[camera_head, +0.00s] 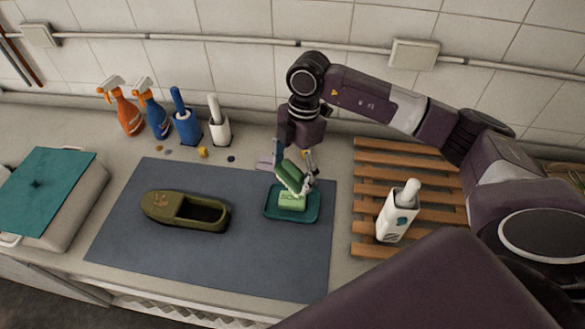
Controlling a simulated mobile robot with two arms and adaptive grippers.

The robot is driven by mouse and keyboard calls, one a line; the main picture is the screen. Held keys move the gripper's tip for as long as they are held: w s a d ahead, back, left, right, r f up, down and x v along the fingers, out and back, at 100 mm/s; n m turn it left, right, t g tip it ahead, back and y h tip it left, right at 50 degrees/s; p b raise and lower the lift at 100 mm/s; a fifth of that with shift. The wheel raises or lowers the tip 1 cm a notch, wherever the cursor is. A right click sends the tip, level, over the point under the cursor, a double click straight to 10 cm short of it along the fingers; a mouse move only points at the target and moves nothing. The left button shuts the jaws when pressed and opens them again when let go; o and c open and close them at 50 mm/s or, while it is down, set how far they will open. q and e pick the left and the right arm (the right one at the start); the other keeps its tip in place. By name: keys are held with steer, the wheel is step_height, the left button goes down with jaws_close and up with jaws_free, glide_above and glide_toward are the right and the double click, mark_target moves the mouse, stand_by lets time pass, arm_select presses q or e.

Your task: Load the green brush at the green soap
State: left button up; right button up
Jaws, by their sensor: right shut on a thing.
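My right gripper (307,179) is shut on the green brush (290,176), which is tilted over the green soap (292,202). The soap is a light green block in a dark teal dish (271,208) on the blue-grey mat (255,255). The brush's lower end is at the top of the soap; I cannot tell for sure whether they touch. The gripper fingers partly hide the brush's right side. My left gripper is not in view.
An olive shoe (165,208) lies on the mat's left. A white bottle (396,216) stands on a wooden slatted rack (365,203) at right. Spray bottles (128,113) and brush holders (187,129) line the wall. A teal-lidded box (45,190) is far left.

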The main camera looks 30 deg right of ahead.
steer(key=shift+f+b, duration=2.15)
steer(key=shift+f, duration=0.95)
steer(key=shift+f+b, duration=0.3)
steer(key=shift+f, duration=0.2)
steer(key=shift+r+p, duration=2.55)
steer(key=shift+r, duration=1.05)
